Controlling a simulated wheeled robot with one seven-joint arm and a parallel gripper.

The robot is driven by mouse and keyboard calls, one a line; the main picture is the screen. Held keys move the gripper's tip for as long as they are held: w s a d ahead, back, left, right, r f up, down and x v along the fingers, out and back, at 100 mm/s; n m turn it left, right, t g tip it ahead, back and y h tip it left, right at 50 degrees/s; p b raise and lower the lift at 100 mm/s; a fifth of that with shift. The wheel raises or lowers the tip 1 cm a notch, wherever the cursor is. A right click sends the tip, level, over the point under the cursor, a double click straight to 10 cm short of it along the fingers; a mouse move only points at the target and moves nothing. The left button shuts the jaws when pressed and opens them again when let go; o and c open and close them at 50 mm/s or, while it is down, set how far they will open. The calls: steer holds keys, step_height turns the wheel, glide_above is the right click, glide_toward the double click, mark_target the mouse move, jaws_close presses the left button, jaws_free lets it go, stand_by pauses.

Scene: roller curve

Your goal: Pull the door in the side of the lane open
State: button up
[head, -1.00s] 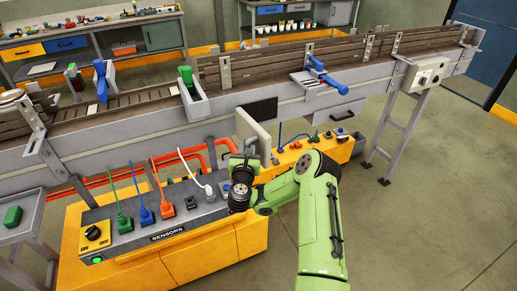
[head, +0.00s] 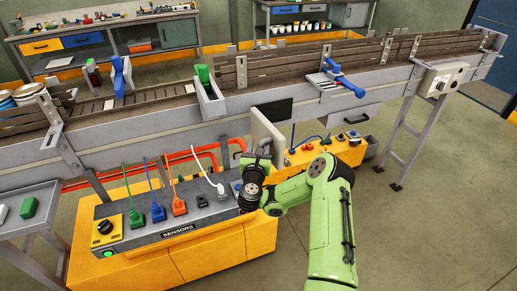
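The door (head: 268,138) is a light grey panel standing out from the side of the roller lane (head: 180,122). It is swung away from a dark rectangular opening (head: 272,115) in the lane's side wall. My gripper (head: 258,161) is dark, at the end of my green arm, by the lower edge of the door. The fingers are small and dark, partly hidden by my wrist. I cannot tell whether they touch the door or whether they are open or shut.
A yellow cabinet with a grey SENSORS panel (head: 166,215) and several coloured plugs stands below the lane at left. A yellow box (head: 315,154) with cables is right of the door. Lane legs (head: 412,145) stand at right. The floor at right is clear.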

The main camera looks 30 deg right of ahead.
steer(key=shift+w+r, duration=0.1)
steer(key=shift+r, duration=0.3)
steer(key=b+v, duration=1.4)
steer(key=v, duration=0.2)
steer(key=shift+f, duration=0.4)
